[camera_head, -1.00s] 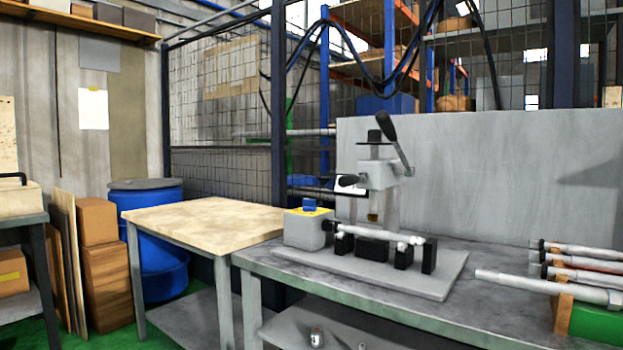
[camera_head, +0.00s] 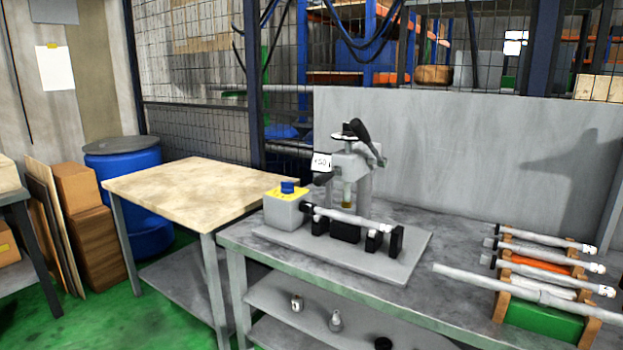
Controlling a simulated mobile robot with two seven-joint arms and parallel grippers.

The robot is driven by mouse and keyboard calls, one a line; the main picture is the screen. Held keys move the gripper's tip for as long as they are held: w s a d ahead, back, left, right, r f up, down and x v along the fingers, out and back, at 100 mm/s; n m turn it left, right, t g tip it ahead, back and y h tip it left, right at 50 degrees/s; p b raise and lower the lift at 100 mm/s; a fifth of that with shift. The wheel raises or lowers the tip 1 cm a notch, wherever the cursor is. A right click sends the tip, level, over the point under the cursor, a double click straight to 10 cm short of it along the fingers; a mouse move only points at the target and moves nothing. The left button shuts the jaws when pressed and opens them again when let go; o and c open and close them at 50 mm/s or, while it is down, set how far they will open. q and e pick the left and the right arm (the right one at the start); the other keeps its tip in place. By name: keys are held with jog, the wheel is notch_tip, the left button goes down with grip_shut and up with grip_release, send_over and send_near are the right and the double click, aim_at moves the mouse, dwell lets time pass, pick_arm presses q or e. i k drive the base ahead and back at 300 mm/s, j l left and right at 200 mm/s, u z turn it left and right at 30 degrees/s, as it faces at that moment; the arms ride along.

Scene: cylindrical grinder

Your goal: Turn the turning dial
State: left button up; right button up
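A grey bench device (camera_head: 352,178) stands on a grey base plate (camera_head: 385,270) on the metal workbench. It has a black lever (camera_head: 361,134) and a black-topped knob at its top, and a small white label (camera_head: 322,162) at its left. A grey box with a yellow top (camera_head: 285,211) and a blue knob (camera_head: 288,187) sits at the left end of the plate. A light cylindrical bar (camera_head: 348,216) lies across black supports. Neither gripper shows in the head view.
A wood-topped table (camera_head: 190,188) stands left of the workbench (camera_head: 455,306). A rack of several metal bars (camera_head: 545,317) lies at the bench's right. A grey panel (camera_head: 450,150) stands behind. Small parts sit on the lower shelf (camera_head: 300,325). Green floor is clear at lower left.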

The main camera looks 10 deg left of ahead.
aim_at(287, 187)
jog(key=i+j+z, duration=0.1)
jog(key=z, duration=0.3)
jog(key=j+z, duration=0.45)
jog(key=i+j+z, duration=0.2)
jog(key=j, duration=0.15)
jog(key=j+z, duration=0.15)
jog(key=j, duration=0.15)
jog(key=j+z, duration=0.15)
jog(key=j, duration=0.65)
